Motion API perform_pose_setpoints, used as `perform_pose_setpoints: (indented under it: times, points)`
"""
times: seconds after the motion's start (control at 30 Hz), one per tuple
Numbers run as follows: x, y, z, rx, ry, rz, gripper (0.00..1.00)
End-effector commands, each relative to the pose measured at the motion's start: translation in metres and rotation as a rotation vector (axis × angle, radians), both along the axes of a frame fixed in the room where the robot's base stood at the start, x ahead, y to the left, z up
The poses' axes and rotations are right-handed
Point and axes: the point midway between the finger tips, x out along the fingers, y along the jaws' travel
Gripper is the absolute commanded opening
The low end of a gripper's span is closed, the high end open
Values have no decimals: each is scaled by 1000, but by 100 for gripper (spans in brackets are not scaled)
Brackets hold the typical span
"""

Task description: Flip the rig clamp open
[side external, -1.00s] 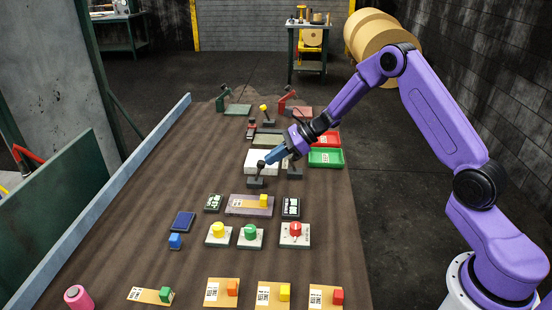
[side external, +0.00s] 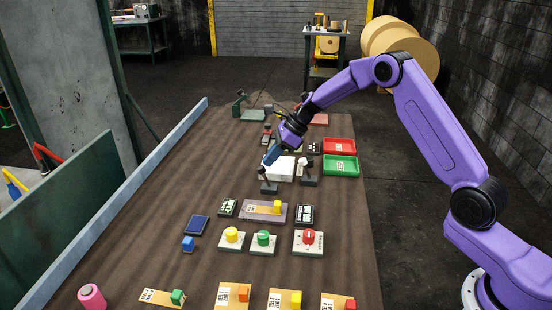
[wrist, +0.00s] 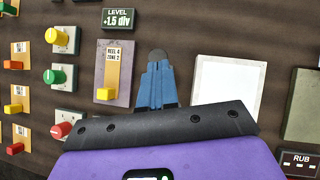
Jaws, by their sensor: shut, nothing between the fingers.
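A second lever with a pale part (side external: 308,172) stands to the right. A green clamp-like fixture (side external: 239,105) stands at the back. No label shows which of these is the rig clamp.
Red (side external: 338,146) and green (side external: 341,165) trays are at the right. Yellow, green and red knobs (side external: 308,238) and a block on a grey plate (side external: 264,212) stand in front. A blue-grey rail (side external: 120,200) edges the left.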

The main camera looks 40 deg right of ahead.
Motion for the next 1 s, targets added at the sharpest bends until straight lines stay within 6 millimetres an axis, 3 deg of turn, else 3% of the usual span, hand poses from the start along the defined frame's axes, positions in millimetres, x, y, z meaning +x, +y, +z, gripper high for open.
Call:
perform_pose_setpoints:
  times: [0.77,1.0]
  points:
    - [4,3,0,1,0,-2,0]
    - [-7,-19,10,0,-1,-7,0]
